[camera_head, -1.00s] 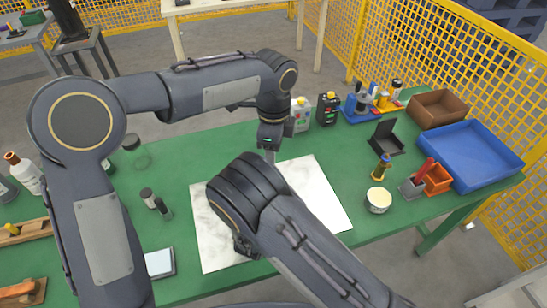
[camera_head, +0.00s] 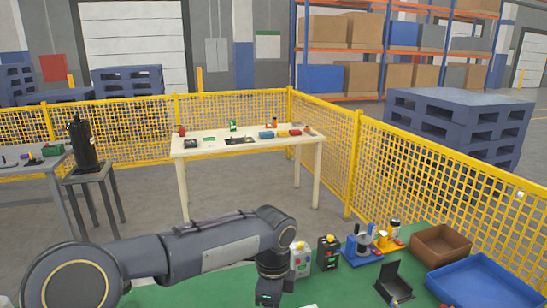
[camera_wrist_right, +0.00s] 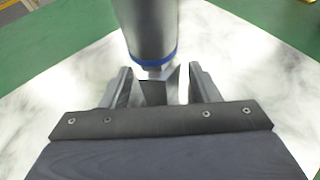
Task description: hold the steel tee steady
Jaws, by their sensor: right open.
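In the right wrist view, my right gripper (camera_wrist_right: 158,78) is open, with one finger on each side of a faceted grey metal piece (camera_wrist_right: 155,90). Gaps show between the fingers and this piece. Above it is a grey cylinder (camera_wrist_right: 147,25) with a blue ring at its lower end. I cannot tell whether these are the steel tee. In the head view, my left arm comes in low from the left and its gripper end (camera_head: 269,293) points down at the bottom edge. Its fingers are cut off, so its jaw state is hidden. My right arm is out of the head view.
Yellow mesh fence (camera_head: 430,170) stands behind. A white sheet (camera_wrist_right: 240,75) lies under my right gripper.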

